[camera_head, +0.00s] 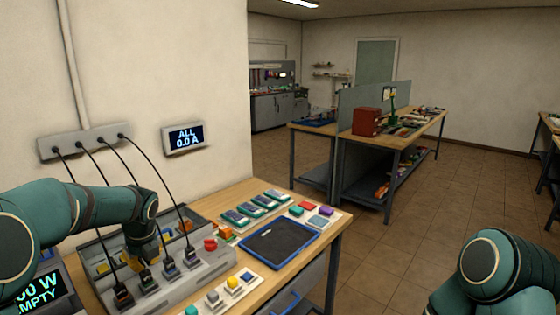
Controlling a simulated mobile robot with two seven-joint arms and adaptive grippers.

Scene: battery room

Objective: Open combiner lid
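The combiner (207,262) is a grey box on the workbench at the lower left, with a red knob (210,244) and several black plugs along its sloped front. Coloured parts show inside its raised back section, so I see into it there. I cannot make out the lid clearly, as my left arm covers part of the box. My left gripper (145,252) points down over the middle of the combiner, close to its front plugs. Its fingers are small and partly hidden, and I cannot tell whether they touch anything. My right gripper is out of view.
Black cables run from the plugs up to a grey wall strip (85,141). A wall display (185,137) reads "ALL 0.0 A". A blue-rimmed tray (312,231), green modules (250,210) and coloured blocks (326,211) lie right of the combiner. Open tiled floor lies beyond.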

